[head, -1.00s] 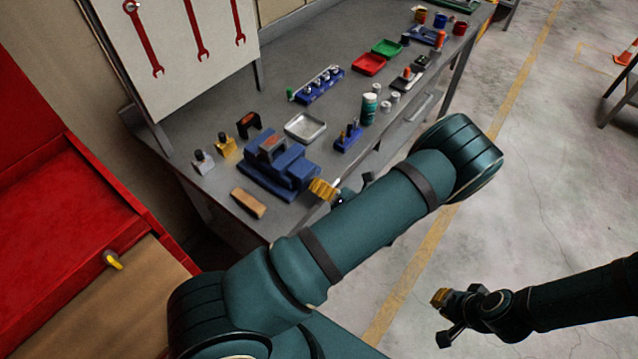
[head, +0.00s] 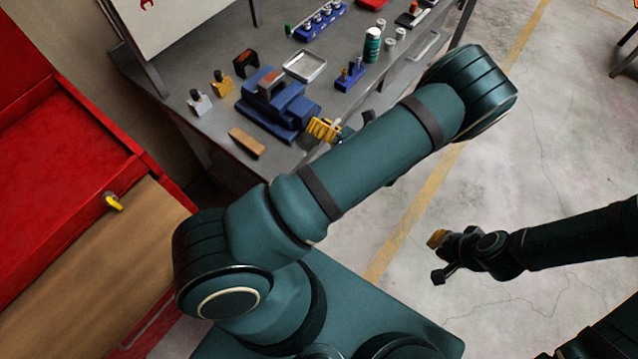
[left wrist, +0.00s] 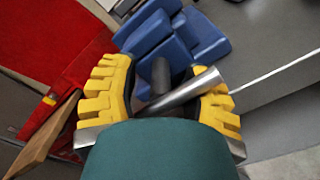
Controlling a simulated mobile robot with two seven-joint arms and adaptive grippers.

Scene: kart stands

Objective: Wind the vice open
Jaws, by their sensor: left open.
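The blue vice (head: 292,110) stands at the near corner of the grey bench; its blue body also shows in the left wrist view (left wrist: 172,40). A dark round screw end (left wrist: 161,75) and a slanted silver handle bar (left wrist: 185,92) stick out from it toward my left gripper. My left gripper (head: 322,130) is at the vice's front end. In the left wrist view its yellow fingers (left wrist: 165,78) are apart, with screw end and bar between them; whether they touch I cannot tell. My right gripper (head: 437,240) hangs over bare floor, far from the vice.
A wooden block (head: 247,142) lies beside the vice on the bench (head: 215,125). A metal tray (head: 305,66), a blue holder (head: 350,76) and a green bottle (head: 372,45) stand behind it. A red cabinet (head: 60,150) is at left.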

